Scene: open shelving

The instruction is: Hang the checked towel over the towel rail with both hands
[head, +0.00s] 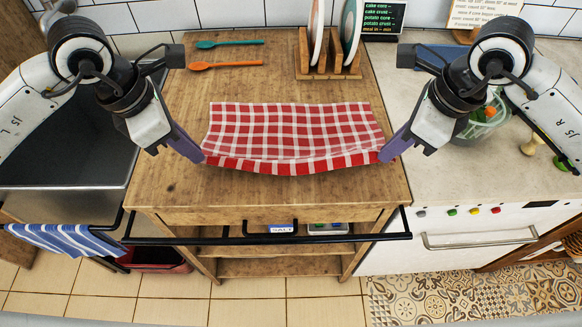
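The red and white checked towel (295,130) is spread over the wooden counter top, its near edge lifted and sagging in the middle between my grippers. My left gripper (200,156) is shut on the towel's near left corner. My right gripper (384,156) is shut on its near right corner. The fingertips are partly hidden by the cloth. The black towel rail (290,239) runs across the front of the wooden unit, below and nearer than the towel. No cloth hangs on its middle stretch.
A blue striped towel (65,239) hangs on a rail at the left. Two spoons, teal (228,43) and orange (225,65), lie at the back. A plate rack (328,66) stands behind the towel. A glass bowl (485,118) is at the right. The counter's front strip is clear.

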